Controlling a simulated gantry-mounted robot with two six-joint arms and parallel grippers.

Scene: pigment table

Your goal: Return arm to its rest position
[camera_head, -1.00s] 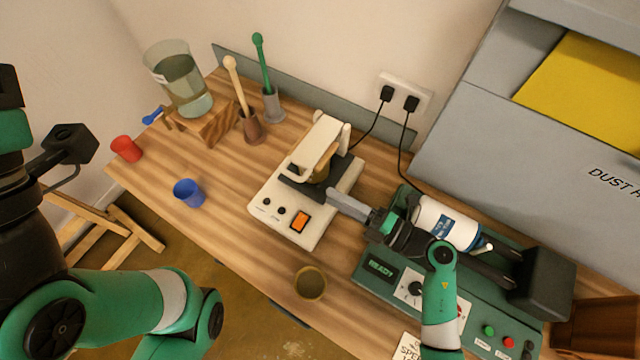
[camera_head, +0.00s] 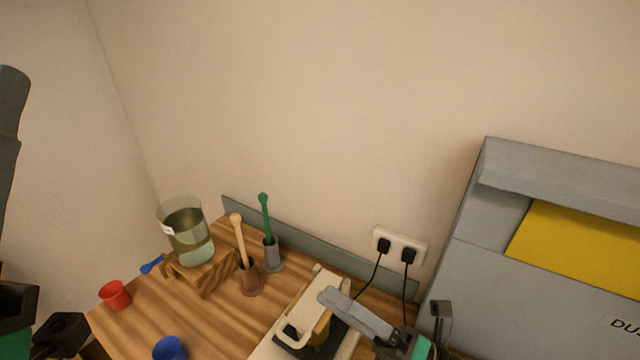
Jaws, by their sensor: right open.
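My right gripper (camera_head: 383,303) shows at the lower middle of the head view. Its jaws are open, with one long grey finger reaching left over the cream-topped device (camera_head: 325,292) and the other finger standing upright to the right. Nothing shows between the fingers. Whether the long finger touches the device cannot be told. Most of my right arm is below the picture. Dark and grey parts of my left arm (camera_head: 60,332) show at the left edge; the state of its gripper cannot be made out.
A red cup (camera_head: 115,296), a blue cup (camera_head: 170,349), a glass water vessel (camera_head: 187,232) on a wooden stand and two holders with pestle-like tools (camera_head: 249,279) stand on the wooden table (camera_head: 200,318). A grey cabinet (camera_head: 470,280) is at right. The wall above is clear.

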